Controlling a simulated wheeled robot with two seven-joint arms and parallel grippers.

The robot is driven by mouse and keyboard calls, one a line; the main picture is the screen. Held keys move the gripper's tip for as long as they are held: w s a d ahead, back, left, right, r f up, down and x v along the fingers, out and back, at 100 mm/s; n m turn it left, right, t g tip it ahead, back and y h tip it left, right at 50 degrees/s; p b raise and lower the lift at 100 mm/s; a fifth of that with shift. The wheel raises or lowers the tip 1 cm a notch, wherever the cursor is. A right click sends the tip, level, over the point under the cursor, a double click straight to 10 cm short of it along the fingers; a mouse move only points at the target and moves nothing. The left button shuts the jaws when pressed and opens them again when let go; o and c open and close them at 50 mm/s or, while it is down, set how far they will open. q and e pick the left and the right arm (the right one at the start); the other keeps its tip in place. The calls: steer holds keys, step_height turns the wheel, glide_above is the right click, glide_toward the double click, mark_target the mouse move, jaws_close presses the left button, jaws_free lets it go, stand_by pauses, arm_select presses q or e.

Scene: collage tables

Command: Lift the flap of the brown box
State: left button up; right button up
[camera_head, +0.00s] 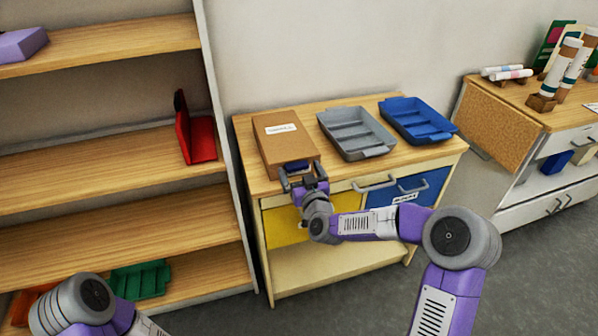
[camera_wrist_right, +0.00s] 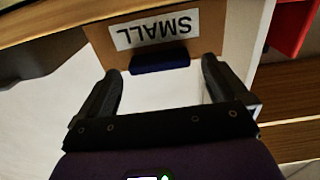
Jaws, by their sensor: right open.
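The brown box (camera_head: 284,138) lies shut on the left part of the wooden table top, with a white label on its lid. In the right wrist view its brown front (camera_wrist_right: 208,35) carries a "SMALL" label, upside down in the picture. A dark blue tab (camera_wrist_right: 160,62) sticks out at the box's edge below that label. My right gripper (camera_head: 302,174) is at the box's front edge. In the wrist view its two fingers (camera_wrist_right: 161,68) are apart, one on each side of the tab, with nothing gripped. My left gripper is out of view; only part of my left arm shows.
A grey tray (camera_head: 384,150) and a blue tray (camera_head: 447,131) stand right of the box. Yellow (camera_head: 283,228) and blue (camera_head: 440,178) drawers sit below. A shelf (camera_head: 90,174) with a red holder (camera_head: 203,138) stands close on the left.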

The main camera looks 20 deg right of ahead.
steer(key=shift+w, duration=0.75)
steer(key=shift+c, duration=0.3)
steer(key=c, duration=1.5)
